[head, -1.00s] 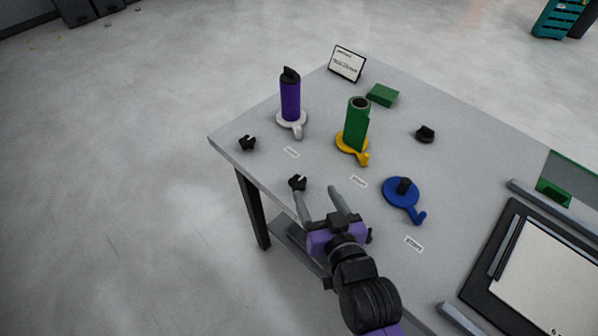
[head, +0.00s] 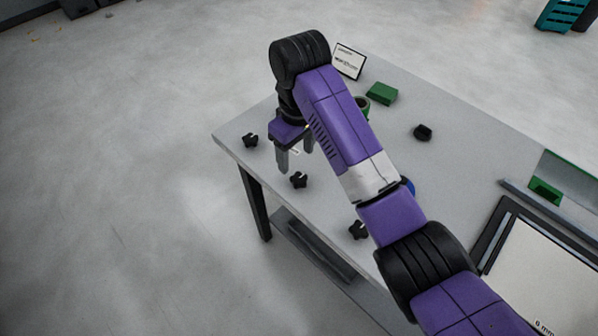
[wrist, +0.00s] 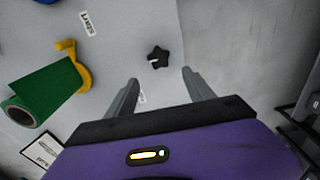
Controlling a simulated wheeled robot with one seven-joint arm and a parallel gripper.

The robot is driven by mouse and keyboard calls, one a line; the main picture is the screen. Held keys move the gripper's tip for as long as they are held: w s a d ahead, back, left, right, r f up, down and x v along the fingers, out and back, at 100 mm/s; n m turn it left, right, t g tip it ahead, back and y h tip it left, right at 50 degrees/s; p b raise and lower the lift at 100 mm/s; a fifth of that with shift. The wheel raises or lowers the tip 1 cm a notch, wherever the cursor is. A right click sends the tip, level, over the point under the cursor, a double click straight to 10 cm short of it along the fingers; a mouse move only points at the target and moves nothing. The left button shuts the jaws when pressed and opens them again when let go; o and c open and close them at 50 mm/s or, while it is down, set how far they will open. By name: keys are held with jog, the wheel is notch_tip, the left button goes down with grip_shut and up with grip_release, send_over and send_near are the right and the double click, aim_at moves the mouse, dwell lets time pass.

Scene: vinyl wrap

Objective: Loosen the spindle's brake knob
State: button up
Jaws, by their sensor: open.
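Three black star-shaped brake knobs sit along the table's left edge: a far one (head: 250,140), a middle one (head: 299,180) and a near one (head: 359,230). My gripper (head: 295,160) is open and empty, pointing down above the table near the middle knob. In the wrist view one black knob (wrist: 158,57) lies just beyond and between my fingertips (wrist: 160,77), apart from them. The yellow spindle base (wrist: 84,74) and its green roll (wrist: 48,95) are left of it. My arm hides the white spindle and purple roll, and most of the blue spindle (head: 410,186).
A framed sign (head: 349,61), a green block (head: 381,94) and a black piece (head: 423,132) are toward the table's far side. A dark-framed white panel (head: 538,275) lies at right. Open floor is left of the table (head: 460,160).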

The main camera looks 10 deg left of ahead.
aim_at(299, 179)
jog(key=shift+s+d+r, duration=0.1)
jog(key=shift+s+d, duration=0.15)
jog(key=shift+d, duration=0.05)
jog(key=shift+s+d+f, duration=0.1)
jog(key=shift+f, duration=3.7)
grip_shut()
